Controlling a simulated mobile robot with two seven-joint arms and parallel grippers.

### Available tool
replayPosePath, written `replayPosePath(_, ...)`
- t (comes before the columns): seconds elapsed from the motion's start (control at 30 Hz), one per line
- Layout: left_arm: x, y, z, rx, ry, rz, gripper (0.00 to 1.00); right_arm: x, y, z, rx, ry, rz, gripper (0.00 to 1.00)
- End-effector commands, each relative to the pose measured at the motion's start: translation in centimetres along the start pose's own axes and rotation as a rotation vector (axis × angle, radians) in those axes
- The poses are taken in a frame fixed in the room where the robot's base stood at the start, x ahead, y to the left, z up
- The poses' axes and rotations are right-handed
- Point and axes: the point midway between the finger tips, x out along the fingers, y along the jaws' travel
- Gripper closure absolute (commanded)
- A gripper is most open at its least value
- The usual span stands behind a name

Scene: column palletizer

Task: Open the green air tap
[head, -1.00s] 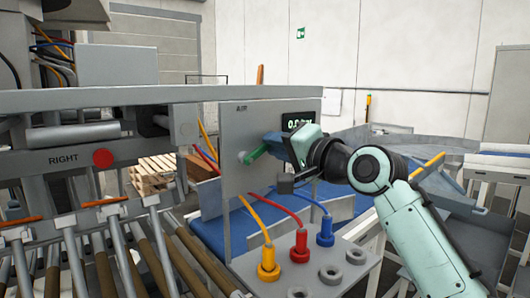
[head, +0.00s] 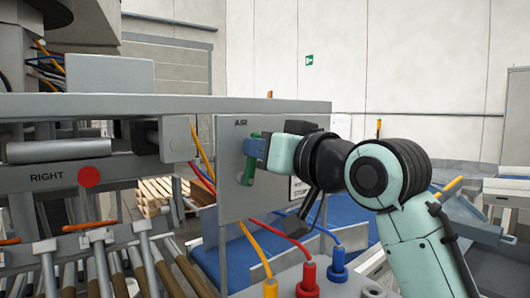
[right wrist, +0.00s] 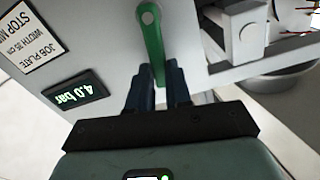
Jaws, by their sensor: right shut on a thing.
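The green air tap (head: 247,172) is a lever on the grey panel (head: 228,205) under the word AIR. In the head view the lever stands close to upright. In the right wrist view the lever (right wrist: 152,42) runs from its round pivot down between my dark fingertips. My right gripper (head: 257,148) is shut on the lever, and its fingers hide part of it. It also shows in the right wrist view (right wrist: 160,78). The pressure display (right wrist: 77,97) reads 4.0 bar, upside down in that view. My left gripper is out of view.
Red (head: 307,280), blue (head: 338,264) and yellow (head: 270,288) hose plugs stand below the panel. A red button (head: 89,176) is at the left, beside the roller conveyor. A job plate (right wrist: 33,35) is on the panel near the display.

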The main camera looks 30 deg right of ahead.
Motion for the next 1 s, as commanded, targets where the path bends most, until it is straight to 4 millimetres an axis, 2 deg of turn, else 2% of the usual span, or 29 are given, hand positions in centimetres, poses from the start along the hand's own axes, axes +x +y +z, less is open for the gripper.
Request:
replayPosePath(0.4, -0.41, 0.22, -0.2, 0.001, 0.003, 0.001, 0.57, 0.06, -1.13, 0.09, -0.186, 0.0, -0.001, 1.0)
replayPosePath(0.97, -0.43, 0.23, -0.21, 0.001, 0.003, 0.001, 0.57, 0.07, -1.23, 0.12, -0.214, 0.001, 0.0, 1.0)
replayPosePath(1.0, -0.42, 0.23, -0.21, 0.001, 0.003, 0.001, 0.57, 0.07, -1.23, 0.12, -0.214, 0.001, 0.0, 0.68)
